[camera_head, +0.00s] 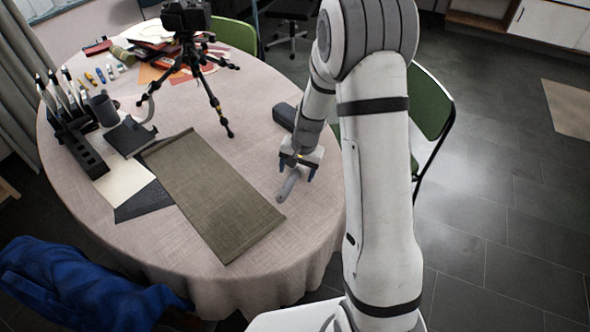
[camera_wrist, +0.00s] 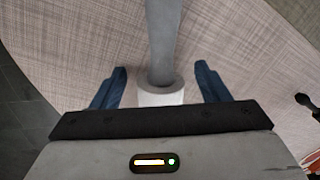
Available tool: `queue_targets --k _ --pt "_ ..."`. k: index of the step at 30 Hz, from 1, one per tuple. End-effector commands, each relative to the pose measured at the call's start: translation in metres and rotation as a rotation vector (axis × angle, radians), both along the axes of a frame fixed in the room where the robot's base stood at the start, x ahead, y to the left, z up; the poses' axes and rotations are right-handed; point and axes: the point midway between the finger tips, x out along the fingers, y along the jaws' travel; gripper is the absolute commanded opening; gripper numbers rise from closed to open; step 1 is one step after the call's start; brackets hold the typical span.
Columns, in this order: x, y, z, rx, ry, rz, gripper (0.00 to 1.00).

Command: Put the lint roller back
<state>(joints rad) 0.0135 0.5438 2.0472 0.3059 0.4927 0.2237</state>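The lint roller (camera_head: 289,186) has a grey handle and lies on the tablecloth near the right side of the round table (camera_head: 300,235). In the wrist view its grey handle (camera_wrist: 163,40) points away from me, and its white roll (camera_wrist: 161,97) is between my blue fingertips. My gripper (camera_head: 297,168) is open above the roller, and it also shows in the wrist view (camera_wrist: 160,88). Gaps show on both sides between the fingers and the roll. The roll's near end is hidden behind the gripper body. I cannot tell which holder belongs to the roller.
An olive mat (camera_head: 215,190) lies left of my gripper. A dark case (camera_head: 284,115) is behind it. A black tripod (camera_head: 205,85) stands farther back. A black rack (camera_head: 82,150) and a grey curved stand (camera_head: 132,132) are at the left. A green chair (camera_head: 430,105) is beyond my arm.

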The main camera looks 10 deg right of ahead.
Motion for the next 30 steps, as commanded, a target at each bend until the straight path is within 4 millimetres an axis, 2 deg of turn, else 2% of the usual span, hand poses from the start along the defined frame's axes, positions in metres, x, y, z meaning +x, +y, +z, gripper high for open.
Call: queue_targets --k 7,11,24,30 --pt "0.0 0.0 0.002 0.0 0.0 0.001 0.69" --pt "0.0 -0.001 0.012 0.001 -0.003 0.001 0.69" --pt "-0.007 -0.013 0.1 0.0 -0.004 0.001 0.69" --pt "-0.01 -0.015 0.12 0.0 -0.003 0.005 0.69"
